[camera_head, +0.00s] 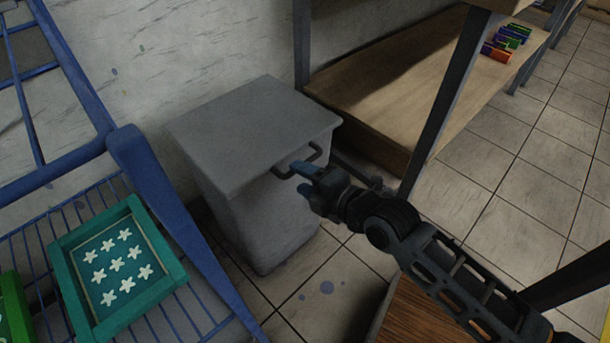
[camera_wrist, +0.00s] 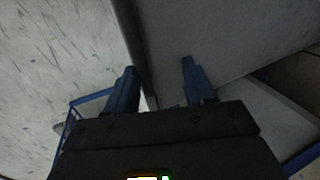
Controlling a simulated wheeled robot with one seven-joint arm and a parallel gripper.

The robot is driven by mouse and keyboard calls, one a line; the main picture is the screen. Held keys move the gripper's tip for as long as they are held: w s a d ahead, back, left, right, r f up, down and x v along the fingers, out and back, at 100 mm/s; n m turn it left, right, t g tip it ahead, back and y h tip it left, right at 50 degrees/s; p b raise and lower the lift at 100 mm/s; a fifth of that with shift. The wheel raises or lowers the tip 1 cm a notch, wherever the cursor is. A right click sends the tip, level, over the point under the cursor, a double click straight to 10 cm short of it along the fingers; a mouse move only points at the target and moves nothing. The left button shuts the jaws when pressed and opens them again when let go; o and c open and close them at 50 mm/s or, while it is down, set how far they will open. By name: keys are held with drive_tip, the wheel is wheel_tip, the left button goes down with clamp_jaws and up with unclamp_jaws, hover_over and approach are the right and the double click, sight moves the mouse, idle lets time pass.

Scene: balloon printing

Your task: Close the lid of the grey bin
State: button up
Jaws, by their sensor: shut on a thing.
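The grey bin (camera_head: 262,225) stands on the floor against the wall in the head view. Its flat grey lid (camera_head: 245,128) lies over the top of the bin, and I see no clear gap under it. A dark bar handle (camera_head: 317,153) sticks out from the lid's front right edge. My gripper (camera_head: 302,170) is at this handle, with its blue fingers shut on it. In the wrist view, my gripper (camera_wrist: 158,88) has its fingers apart, one on each side of a grey edge. The handle between them is hard to make out there.
A blue wire cart (camera_head: 165,195) stands close at the bin's left, holding a teal tray (camera_head: 160,245) with white stars. A wooden shelf (camera_head: 390,80) with dark posts stands at the right. Tiled floor (camera_head: 480,240) is open beyond my arm.

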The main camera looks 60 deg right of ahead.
drive_tip(key=shift+s+a+f, duration=0.1)
drive_tip(key=shift+f, duration=0.2)
drive_tip(key=p+v, duration=0.2)
drive_tip(key=v, duration=0.5)
drive_tip(key=shift+s+r, duration=0.3)
drive_tip(key=shift+r, duration=0.1)
drive_tip(key=s+a+r+m+t+y, duration=0.1)
drive_tip(key=s+a+r+m+y, duration=0.1)
drive_tip(key=s+a+r+m, duration=0.4)
drive_tip(key=s+a+r+m+y, duration=0.2)
drive_tip(key=s+a+r+m, duration=0.2)
drive_tip(key=s+a+m, duration=0.45)
wheel_tip(320, 180, up, 25)
drive_tip(key=p, duration=2.5)
drive_tip(key=shift+d+r, duration=0.15)
drive_tip(key=shift+d, duration=0.15)
drive_tip(key=shift+s, duration=0.1)
